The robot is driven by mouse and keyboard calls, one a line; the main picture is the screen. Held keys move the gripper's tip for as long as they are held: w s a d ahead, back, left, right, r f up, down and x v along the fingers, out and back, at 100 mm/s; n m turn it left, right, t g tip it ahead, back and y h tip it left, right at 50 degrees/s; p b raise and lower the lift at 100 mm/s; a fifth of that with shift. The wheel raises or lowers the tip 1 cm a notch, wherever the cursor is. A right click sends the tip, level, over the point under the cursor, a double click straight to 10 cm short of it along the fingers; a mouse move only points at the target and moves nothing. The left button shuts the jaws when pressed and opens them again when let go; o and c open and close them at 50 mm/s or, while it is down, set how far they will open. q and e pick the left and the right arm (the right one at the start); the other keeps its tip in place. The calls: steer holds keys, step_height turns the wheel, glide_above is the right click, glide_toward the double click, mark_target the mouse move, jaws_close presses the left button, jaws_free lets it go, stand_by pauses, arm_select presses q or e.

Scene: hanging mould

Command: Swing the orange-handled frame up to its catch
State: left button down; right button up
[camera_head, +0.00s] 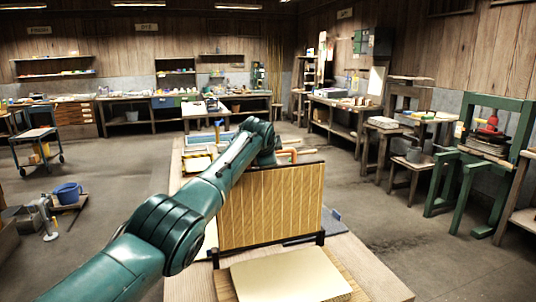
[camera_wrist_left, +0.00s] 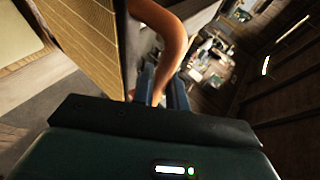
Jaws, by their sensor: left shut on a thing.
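The frame is a slatted, straw-coloured panel (camera_head: 270,208) with a dark top edge, standing roughly upright across the bench in the head view. It also fills the upper left of the left wrist view (camera_wrist_left: 78,40). Its curved orange handle (camera_wrist_left: 172,38) passes between the fingers of my left gripper (camera_wrist_left: 163,92), which is shut on it. In the head view the handle (camera_head: 290,152) shows just behind the panel's top edge, and my left fingers are hidden behind my arm and the panel. My right gripper is out of view.
A pale flat block (camera_head: 290,275) lies on the bench (camera_head: 368,272) in front of the panel. A green press (camera_head: 494,150) and small tables stand at the right. Open floor lies on both sides of the bench.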

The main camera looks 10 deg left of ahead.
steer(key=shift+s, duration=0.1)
arm_select(q)
steer(key=c, duration=1.4)
jaws_free()
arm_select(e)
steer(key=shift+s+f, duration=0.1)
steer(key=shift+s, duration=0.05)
arm_select(q)
steer(key=shift+s, duration=0.1)
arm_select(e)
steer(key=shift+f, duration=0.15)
arm_select(q)
steer(key=shift+s+r+b, duration=0.1)
steer(key=shift+s+b, duration=0.05)
steer(key=shift+b, duration=0.25)
steer(key=a+b+v, duration=0.1)
steer(key=b+v, duration=0.2)
steer(key=v, duration=0.9)
steer(key=shift+s+d+r+b, duration=0.25)
steer(key=shift+d+r+b, duration=0.05)
steer(key=shift+d, duration=0.2)
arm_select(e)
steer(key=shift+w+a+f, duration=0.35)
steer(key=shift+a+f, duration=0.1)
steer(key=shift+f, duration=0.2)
